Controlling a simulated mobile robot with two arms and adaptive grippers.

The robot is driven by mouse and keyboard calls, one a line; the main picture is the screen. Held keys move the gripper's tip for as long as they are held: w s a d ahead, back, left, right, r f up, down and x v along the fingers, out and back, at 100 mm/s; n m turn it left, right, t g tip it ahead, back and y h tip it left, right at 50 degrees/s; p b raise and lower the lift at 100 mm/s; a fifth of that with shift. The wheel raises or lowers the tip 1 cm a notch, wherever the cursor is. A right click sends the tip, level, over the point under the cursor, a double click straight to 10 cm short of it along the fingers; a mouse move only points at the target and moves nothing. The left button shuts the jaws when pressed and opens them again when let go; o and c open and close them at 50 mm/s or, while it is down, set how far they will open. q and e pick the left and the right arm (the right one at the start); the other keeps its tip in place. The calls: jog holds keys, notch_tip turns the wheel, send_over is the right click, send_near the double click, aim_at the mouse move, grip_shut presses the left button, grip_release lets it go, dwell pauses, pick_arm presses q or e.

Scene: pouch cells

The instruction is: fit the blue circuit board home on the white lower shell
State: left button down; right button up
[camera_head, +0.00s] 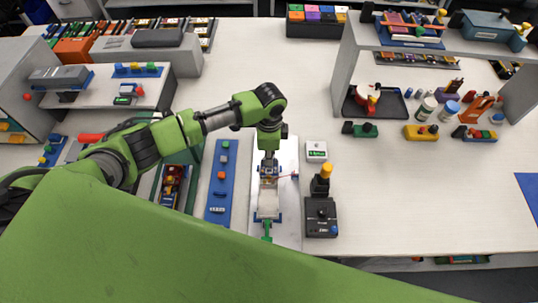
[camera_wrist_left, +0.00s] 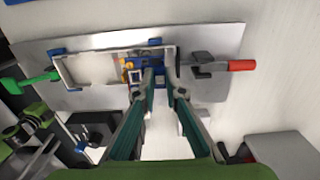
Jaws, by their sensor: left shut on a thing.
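The white lower shell (camera_head: 268,205) lies on a pale metal plate (camera_head: 289,215), with blue blocks at its corners. In the left wrist view the shell (camera_wrist_left: 85,70) is an open frame, its left part empty. My left gripper (camera_head: 268,158) points down over the shell's far end. In the left wrist view my left gripper (camera_wrist_left: 161,78) is shut on the blue circuit board (camera_wrist_left: 160,83), which shows only as a small blue patch between the fingertips. The fingers hide much of it, and I cannot tell whether it is seated. My right gripper is not in view.
A red-handled clamp (camera_wrist_left: 240,65) and a green-handled clamp (camera_wrist_left: 40,79) stand at the shell's two ends. A blue tray (camera_head: 212,200) lies left of the plate. A black control box (camera_head: 320,215) stands to the right.

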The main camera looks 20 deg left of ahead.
pick_arm(q)
jog(key=shift+f+b, duration=0.6)
jog(key=shift+f, duration=0.5)
jog(key=c, duration=2)
grip_release()
jog(key=shift+s, duration=0.1)
notch_tip(320, 180, up, 12)
jog(key=shift+r, duration=0.1)
